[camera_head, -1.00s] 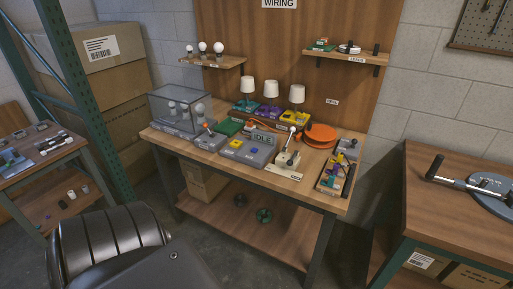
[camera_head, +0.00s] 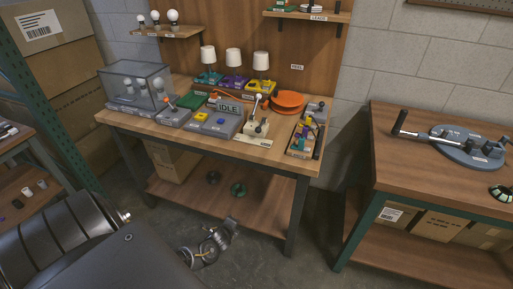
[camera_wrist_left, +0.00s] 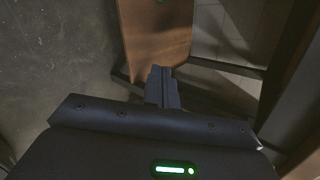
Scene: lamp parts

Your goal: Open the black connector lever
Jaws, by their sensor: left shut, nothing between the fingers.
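I cannot make out a black connector lever for certain. My right gripper is not in view.
The workbench (camera_head: 150,130) also carries a clear case (camera_head: 138,85), three lamps, orange discs (camera_head: 288,102) and an "IDLE" display (camera_head: 228,108). A green spool (camera_head: 238,189) lies on the lower shelf (camera_head: 262,210). A second table (camera_head: 400,175) stands at right with a cranked fixture (camera_head: 470,147).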

